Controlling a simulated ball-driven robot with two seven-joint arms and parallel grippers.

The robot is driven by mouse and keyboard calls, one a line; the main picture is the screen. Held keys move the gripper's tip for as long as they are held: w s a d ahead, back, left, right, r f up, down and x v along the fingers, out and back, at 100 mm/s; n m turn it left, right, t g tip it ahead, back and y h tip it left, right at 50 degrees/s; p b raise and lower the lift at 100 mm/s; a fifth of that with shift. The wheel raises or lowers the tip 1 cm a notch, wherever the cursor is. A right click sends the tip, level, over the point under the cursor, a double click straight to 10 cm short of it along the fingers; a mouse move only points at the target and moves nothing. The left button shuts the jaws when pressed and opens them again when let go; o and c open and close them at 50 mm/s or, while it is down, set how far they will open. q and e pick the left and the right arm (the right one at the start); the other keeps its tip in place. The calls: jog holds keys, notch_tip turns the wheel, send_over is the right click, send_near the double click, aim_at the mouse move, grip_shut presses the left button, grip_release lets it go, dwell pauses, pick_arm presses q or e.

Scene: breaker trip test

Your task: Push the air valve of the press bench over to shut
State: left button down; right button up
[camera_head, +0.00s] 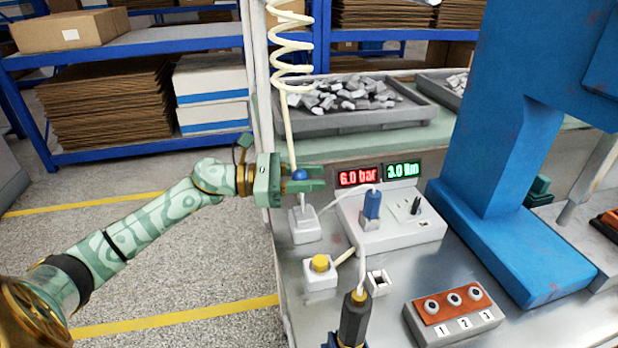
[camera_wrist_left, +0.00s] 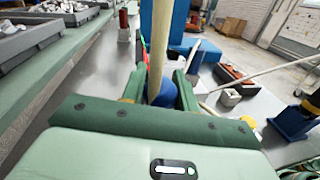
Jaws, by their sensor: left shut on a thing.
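The air valve (camera_head: 305,226) is a small white block at the left edge of the press bench. Its lever stands roughly upright and ends in a blue ball knob (camera_head: 300,174). My left gripper (camera_head: 306,184) comes in from the left at knob height and is shut on the knob. In the left wrist view the blue knob (camera_wrist_left: 164,97) sits between the green fingers of the left gripper (camera_wrist_left: 161,90), partly hidden by a pale hose in front. My right gripper is in neither view.
A cream coiled hose (camera_head: 291,68) hangs down by the knob.

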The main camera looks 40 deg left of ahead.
pick_arm(q)
jog(key=m, duration=0.1)
jog(key=s+d+m+b, duration=0.1)
jog(key=m, duration=0.1)
jog(key=s+d+m+b, duration=0.1)
jog(key=shift+d+r+m+y, duration=0.1)
jog(key=shift+r+m+y, duration=0.1)
jog(key=shift+m+y, duration=0.15)
jog(key=m, duration=0.1)
jog(key=s+d+m+y+b, duration=0.1)
jog(key=m, duration=0.1)
jog(key=shift+s+d+f, duration=0.1)
jog(key=shift+s+d, duration=0.05)
jog(key=shift+d, duration=0.15)
jog(key=shift+s+d+f+m+y+b, duration=0.2)
jog(key=shift+s+d+m, duration=0.15)
jog(key=shift+m, duration=0.4)
jog(key=shift+s+d+f+m+y+b, duration=0.15)
jog(key=shift+s+d+m, duration=0.15)
jog(key=shift+m, duration=0.4)
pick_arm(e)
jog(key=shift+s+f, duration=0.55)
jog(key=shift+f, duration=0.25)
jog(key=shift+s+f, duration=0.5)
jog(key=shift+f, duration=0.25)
pick_arm(q)
jog(key=shift+d, duration=0.1)
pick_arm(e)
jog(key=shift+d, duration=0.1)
